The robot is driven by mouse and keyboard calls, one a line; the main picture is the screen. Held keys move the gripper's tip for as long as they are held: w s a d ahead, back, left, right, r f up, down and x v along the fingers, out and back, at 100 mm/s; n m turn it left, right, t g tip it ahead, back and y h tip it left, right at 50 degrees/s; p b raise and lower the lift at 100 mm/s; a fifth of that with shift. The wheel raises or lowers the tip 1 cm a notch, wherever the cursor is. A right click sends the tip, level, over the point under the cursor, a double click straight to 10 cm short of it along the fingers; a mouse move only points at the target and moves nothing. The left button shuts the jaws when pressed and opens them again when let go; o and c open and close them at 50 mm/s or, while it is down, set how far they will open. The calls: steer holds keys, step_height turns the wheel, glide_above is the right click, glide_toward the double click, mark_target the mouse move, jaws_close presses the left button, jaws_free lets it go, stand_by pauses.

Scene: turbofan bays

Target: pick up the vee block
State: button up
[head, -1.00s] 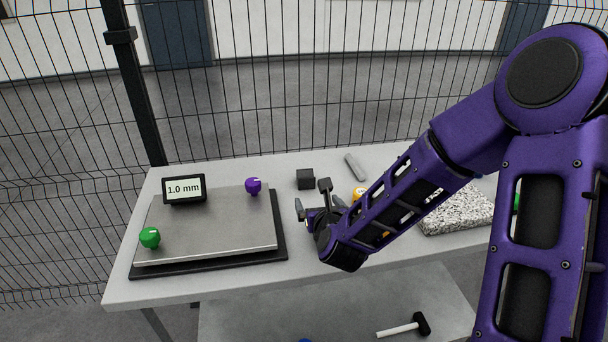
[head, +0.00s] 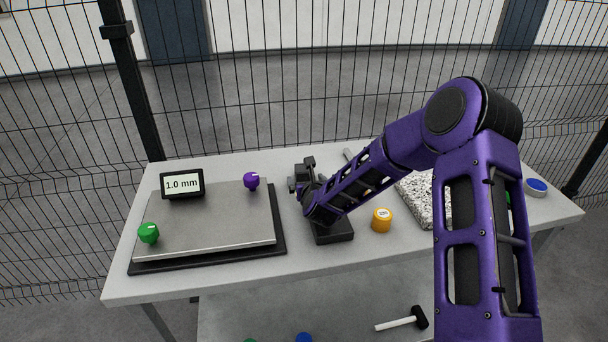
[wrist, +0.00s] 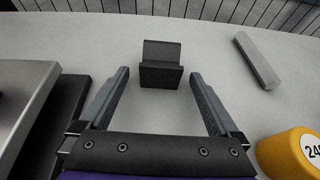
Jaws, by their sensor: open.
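The vee block is a small dark grey block with a notched upper face. In the wrist view the vee block (wrist: 161,65) stands on the table, centred between the two fingers near their tips, with a gap on each side. My gripper (wrist: 159,74) is open and empty. In the head view my gripper (head: 306,184) is low over the table's middle, and it largely hides the vee block there.
A plate on a black base (head: 205,255) with a display (head: 183,185) and purple and green knobs is left. An orange weight (head: 381,220), a grey bar (wrist: 257,60) and a speckled slab (head: 415,200) are right. A wire fence stands behind.

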steer(key=shift+w+a+f, duration=0.1)
steer(key=shift+w+f, duration=0.1)
steer(key=shift+w, duration=0.25)
jaws_close()
steer(key=shift+r, duration=0.1)
